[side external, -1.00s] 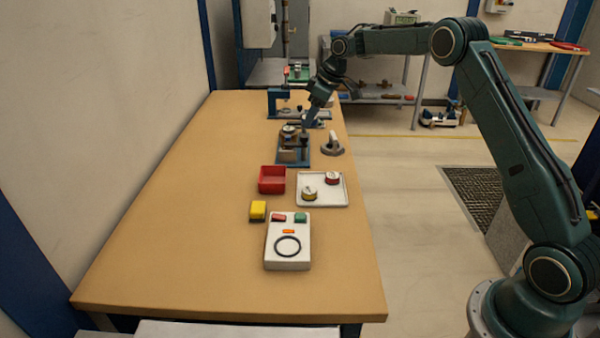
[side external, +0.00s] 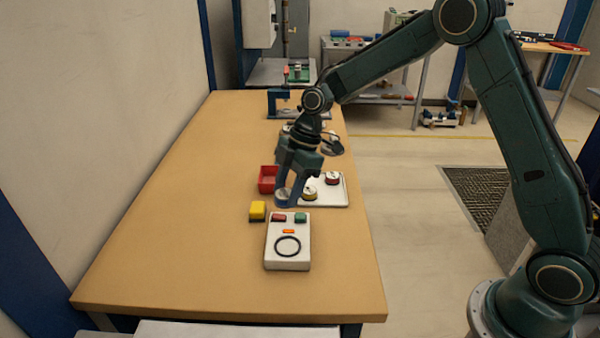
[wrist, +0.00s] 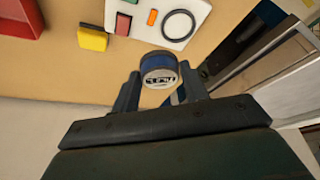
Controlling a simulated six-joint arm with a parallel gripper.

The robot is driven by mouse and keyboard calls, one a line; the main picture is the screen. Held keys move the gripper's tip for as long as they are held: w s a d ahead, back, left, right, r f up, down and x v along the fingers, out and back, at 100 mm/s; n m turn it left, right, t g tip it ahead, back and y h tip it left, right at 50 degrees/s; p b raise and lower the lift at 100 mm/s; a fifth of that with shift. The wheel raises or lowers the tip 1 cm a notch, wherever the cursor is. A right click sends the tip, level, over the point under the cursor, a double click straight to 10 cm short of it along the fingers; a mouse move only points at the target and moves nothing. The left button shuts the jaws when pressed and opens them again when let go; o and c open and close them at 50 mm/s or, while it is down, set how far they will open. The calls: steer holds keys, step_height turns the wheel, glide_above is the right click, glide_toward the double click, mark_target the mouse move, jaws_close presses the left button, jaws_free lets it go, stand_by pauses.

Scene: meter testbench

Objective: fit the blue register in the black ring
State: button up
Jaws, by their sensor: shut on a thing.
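The blue register (wrist: 158,68) is a short round piece with a blue side and a pale marked face, seen in the wrist view. My gripper (wrist: 156,80) is shut on it. In the side view my gripper (side external: 284,196) holds the register (side external: 282,194) above the bench, just behind the white box (side external: 289,262). The black ring (side external: 288,246) lies on the near part of that box's top, and it shows in the wrist view (wrist: 179,25) beyond the register. The register is apart from the ring.
On the box are a red button (side external: 279,217), a green button (side external: 301,218) and an orange light (side external: 288,232). A yellow block (side external: 257,211) stands left of it. A red bin (side external: 266,180) and a white tray (side external: 335,198) with two round pieces are close to my gripper. The bench front is clear.

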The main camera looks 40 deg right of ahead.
steer(key=shift+n+g, duration=0.3)
steer(key=shift+n, duration=0.5)
steer(key=s+a, duration=0.1)
steer(key=s+a+f, duration=0.1)
steer(key=s, duration=0.1)
steer(key=shift+s+a, duration=0.25)
steer(key=shift+a, duration=0.15)
steer(key=shift+f, duration=0.1)
steer(key=shift+f, duration=1.8)
steer(key=shift+f, duration=2.45)
stand_by(1.6)
steer(key=o, duration=1.1)
